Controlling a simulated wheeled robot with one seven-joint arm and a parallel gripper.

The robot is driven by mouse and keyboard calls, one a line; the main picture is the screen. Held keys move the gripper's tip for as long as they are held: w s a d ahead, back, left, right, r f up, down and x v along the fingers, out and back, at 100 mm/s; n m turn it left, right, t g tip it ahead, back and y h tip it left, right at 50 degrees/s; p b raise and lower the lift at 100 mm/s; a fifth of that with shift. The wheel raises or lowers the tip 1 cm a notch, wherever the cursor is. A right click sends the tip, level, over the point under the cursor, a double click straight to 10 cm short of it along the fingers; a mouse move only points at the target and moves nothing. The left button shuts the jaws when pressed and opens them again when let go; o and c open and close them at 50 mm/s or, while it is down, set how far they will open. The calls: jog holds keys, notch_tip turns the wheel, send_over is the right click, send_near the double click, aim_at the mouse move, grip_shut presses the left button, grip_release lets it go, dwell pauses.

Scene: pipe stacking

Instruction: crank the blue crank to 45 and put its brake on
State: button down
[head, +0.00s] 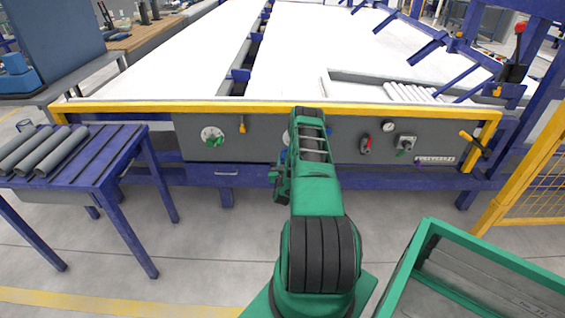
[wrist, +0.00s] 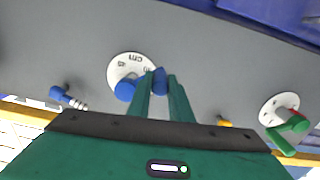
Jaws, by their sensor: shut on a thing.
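The blue crank (wrist: 125,91) is mounted on the grey panel, in front of a white dial (wrist: 128,66) with markings that appear upside down in the wrist view. My gripper (wrist: 161,80) is shut on the crank's blue handle (wrist: 159,74), to the right of the hub in this view. The dial's pointer reading cannot be made out. A small blue lever with a silver end (wrist: 64,97), possibly the brake, sticks out of the panel to the left of the dial, apart from my gripper. In the head view my arm hides most of the crank; only a sliver of blue (head: 286,137) shows.
A green crank on its own dial (wrist: 288,122) is at the wrist view's right, and at the head view's left (head: 212,136). A yellow lever (head: 242,124) sits between the cranks. A red handle (head: 366,145) and gauge (head: 389,127) are right. A green-rimmed bin (head: 415,262) stands front right.

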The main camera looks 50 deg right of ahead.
jog(key=r+m, duration=0.2)
jog(key=m, duration=0.2)
jog(key=r+m, duration=0.3)
jog(key=m, duration=0.2)
jog(key=r+m, duration=0.3)
jog(key=m, duration=0.1)
jog(key=shift+w+a+r+m, duration=0.2)
jog(key=shift+w+a+m, duration=0.05)
jog(key=shift+w+m, duration=0.15)
jog(key=shift+s+d+r+m, duration=0.25)
jog(key=shift+r+m, duration=0.2)
jog(key=shift+m, duration=0.4)
jog(key=shift+s+d+r+m, duration=0.15)
jog(key=shift+s+r+m, duration=0.25)
jog(key=shift+m, duration=0.45)
jog(key=shift+d+r, duration=0.1)
jog(key=c, duration=1.7)
grip_release()
jog(key=shift+o, duration=0.4)
